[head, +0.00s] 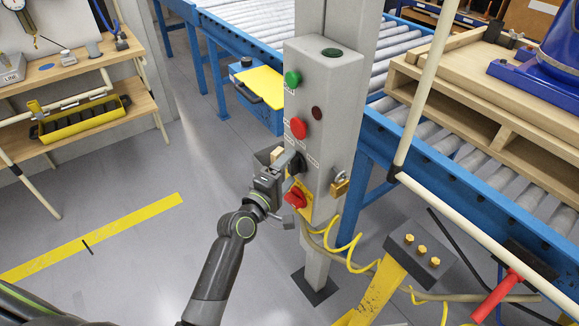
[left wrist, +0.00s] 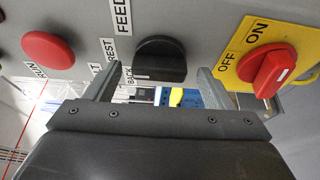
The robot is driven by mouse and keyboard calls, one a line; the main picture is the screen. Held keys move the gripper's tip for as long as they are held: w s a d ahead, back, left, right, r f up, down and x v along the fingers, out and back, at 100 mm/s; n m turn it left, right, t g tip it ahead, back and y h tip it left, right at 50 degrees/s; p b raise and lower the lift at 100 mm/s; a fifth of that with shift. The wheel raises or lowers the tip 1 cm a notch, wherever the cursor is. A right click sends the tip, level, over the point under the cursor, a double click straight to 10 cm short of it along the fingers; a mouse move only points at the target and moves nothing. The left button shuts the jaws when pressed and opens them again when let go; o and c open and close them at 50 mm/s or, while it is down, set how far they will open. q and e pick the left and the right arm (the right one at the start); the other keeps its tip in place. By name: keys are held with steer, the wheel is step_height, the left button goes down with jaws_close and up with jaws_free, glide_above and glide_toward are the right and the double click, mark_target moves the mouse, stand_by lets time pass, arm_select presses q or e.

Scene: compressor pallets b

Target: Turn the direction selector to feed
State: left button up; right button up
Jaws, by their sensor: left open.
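The direction selector is a black knob (left wrist: 160,58) on the grey control post (head: 325,110). It also shows in the head view (head: 298,163), partly behind my gripper. Labels FEED (left wrist: 122,14), REST and BACK run along its left side in the left wrist view. A short white mark on the knob's lower left edge lies near BACK. My left gripper (left wrist: 160,76) is open, one finger on each side of the knob in that view. I cannot tell if either finger touches it. It also shows at the post in the head view (head: 287,172). My right gripper is not in view.
A red OFF/ON switch (left wrist: 268,70) on a yellow plate sits beside the selector. A red button (head: 298,128) and green button (head: 292,78) are above it. A brass padlock (head: 340,184) hangs on the post's right side. A roller conveyor (head: 440,160) runs behind.

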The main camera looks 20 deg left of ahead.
arm_select(q)
steer(key=shift+w+d, duration=0.2)
steer(key=shift+w, duration=0.4)
